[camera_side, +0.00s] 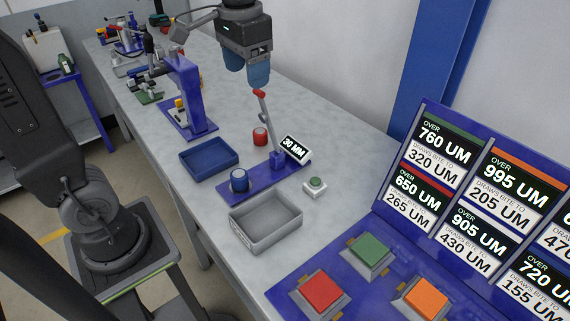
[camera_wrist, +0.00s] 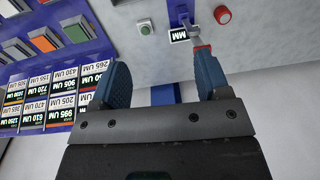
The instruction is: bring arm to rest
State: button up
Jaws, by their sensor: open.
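My gripper (camera_side: 248,72) hangs above the bench in the side view, with blue fingers pointing down. In the wrist view its two fingers stand wide apart with nothing between them, so my gripper (camera_wrist: 160,70) is open and empty. A lever (camera_side: 262,105) with a red tip rises from a blue base, just below the fingers in the side view. In the wrist view the lever (camera_wrist: 190,28) appears beyond the right finger; whether they touch cannot be told.
The blue base (camera_side: 258,180) carries a "30 MM" sign (camera_side: 295,149) and a blue cylinder (camera_side: 239,178). A red cylinder (camera_side: 260,137), blue tray (camera_side: 208,157), grey bin (camera_side: 264,220) and green button (camera_side: 315,184) are nearby. A sign panel (camera_side: 425,206) stands at right.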

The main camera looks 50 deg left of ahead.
jog(key=s+d+f+t, duration=0.3)
jog(key=s+f+t, duration=0.2)
jog(key=s, duration=0.6)
jog(key=shift+s+d+f+h, duration=0.15)
jog(key=shift+s+f+h, duration=0.2)
jog(key=shift+f, duration=0.1)
